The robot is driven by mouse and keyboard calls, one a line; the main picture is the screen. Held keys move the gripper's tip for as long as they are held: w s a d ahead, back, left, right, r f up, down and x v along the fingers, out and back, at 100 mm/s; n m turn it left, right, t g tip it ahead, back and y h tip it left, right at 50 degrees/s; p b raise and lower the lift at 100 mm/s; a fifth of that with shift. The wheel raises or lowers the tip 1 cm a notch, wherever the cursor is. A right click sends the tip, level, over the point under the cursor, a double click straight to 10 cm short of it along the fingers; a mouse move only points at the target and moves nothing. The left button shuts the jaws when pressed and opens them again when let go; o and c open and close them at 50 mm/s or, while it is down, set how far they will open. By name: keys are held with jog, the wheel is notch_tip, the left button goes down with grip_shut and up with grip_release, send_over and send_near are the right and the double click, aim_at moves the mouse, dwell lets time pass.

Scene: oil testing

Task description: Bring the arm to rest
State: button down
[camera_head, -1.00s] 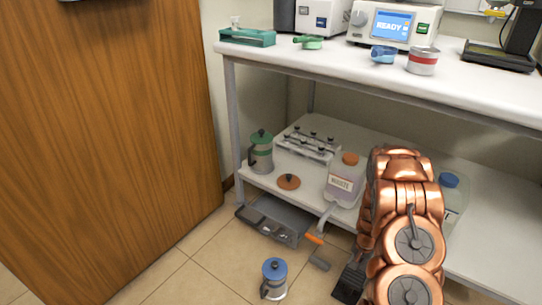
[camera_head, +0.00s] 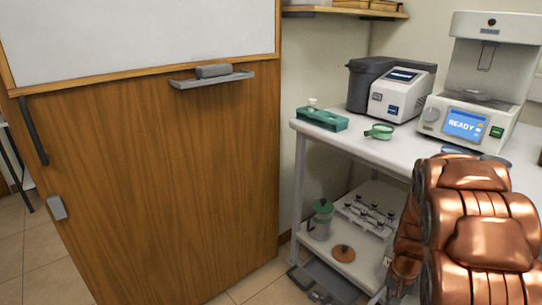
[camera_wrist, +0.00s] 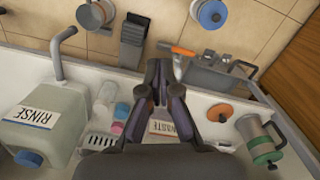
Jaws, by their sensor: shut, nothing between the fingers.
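My gripper (camera_wrist: 158,78) shows in the wrist view with its two dark fingers close together and nothing between them. It points down over the lower shelf (camera_wrist: 290,150) and the floor edge, apart from the things below. It partly covers the jug marked "WASTE" (camera_wrist: 165,129). In the head view my copper arm is folded at the right, in front of the bench; the fingers cannot be made out there.
In the wrist view, a "RINSE" jug (camera_wrist: 42,118) stands left and a green-lidded pot (camera_wrist: 262,140) right. A grey box (camera_wrist: 212,75) and blue-lidded pot (camera_wrist: 210,14) are beyond. In the head view, the wooden door (camera_head: 165,170) is left; instruments (camera_head: 465,115) stand on the bench.

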jog(key=s+a+r+n+p, duration=0.1)
jog(key=s+a+r+p, duration=0.35)
jog(key=r, duration=0.45)
jog(key=s+a+r+n+p, duration=0.25)
jog(key=a+r+p, duration=0.2)
jog(key=r, duration=0.45)
jog(key=s+a+r+n+p, duration=0.1)
jog(key=s+a+r+p, duration=0.35)
jog(key=r, duration=0.55)
jog(key=s+a+r+n+p, duration=0.1)
jog(key=s+a+r+p, duration=0.1)
jog(key=s+r+p, duration=0.2)
jog(key=s+a+r+n+g+p, duration=0.1)
jog(key=s+a+r+n+p, duration=0.1)
jog(key=s+r, duration=0.6)
jog(key=shift+s+a+r+p, duration=0.3)
jog(key=shift+a+r+p, duration=0.5)
jog(key=shift+p, duration=0.35)
jog(key=shift+f, duration=0.1)
